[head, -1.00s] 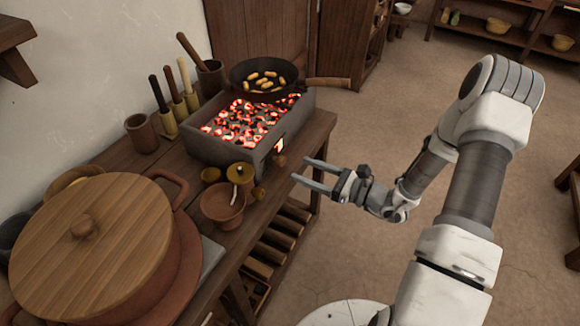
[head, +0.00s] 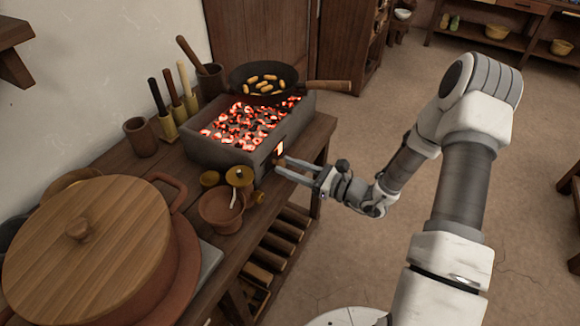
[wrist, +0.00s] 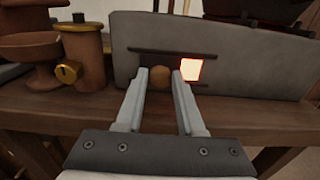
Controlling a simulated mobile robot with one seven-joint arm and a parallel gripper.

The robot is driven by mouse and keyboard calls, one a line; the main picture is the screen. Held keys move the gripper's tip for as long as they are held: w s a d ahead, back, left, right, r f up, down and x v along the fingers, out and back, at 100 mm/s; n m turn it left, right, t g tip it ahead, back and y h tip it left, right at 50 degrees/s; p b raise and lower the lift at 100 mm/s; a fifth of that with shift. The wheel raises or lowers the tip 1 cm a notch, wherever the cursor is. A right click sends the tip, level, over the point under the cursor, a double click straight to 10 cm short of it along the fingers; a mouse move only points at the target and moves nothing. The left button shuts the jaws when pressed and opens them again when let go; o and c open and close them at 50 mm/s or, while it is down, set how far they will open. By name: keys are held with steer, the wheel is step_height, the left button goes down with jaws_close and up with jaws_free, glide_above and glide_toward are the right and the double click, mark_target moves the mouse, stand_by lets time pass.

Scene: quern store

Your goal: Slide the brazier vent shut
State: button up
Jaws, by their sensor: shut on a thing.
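The grey brazier (head: 215,153) stands on the wooden bench, full of glowing coals. In the wrist view its front wall (wrist: 255,68) faces me, with dark horizontal rails on it. A glowing orange vent opening (wrist: 190,70) shows between the rails, partly uncovered; it also shows in the head view (head: 279,147). A round brown wooden knob (wrist: 159,73) sits just left of the opening. My gripper (wrist: 159,74) is shut on the knob, one finger on each side; in the head view its fingertips (head: 281,164) reach the brazier's front. The vent's sliding plate is hard to make out.
A pan (head: 262,82) of food rests on the brazier, its handle (head: 330,86) jutting right. A large lidded pot (head: 90,235) is nearer. The floor to the right is open.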

jaws_close()
stand_by(0.8)
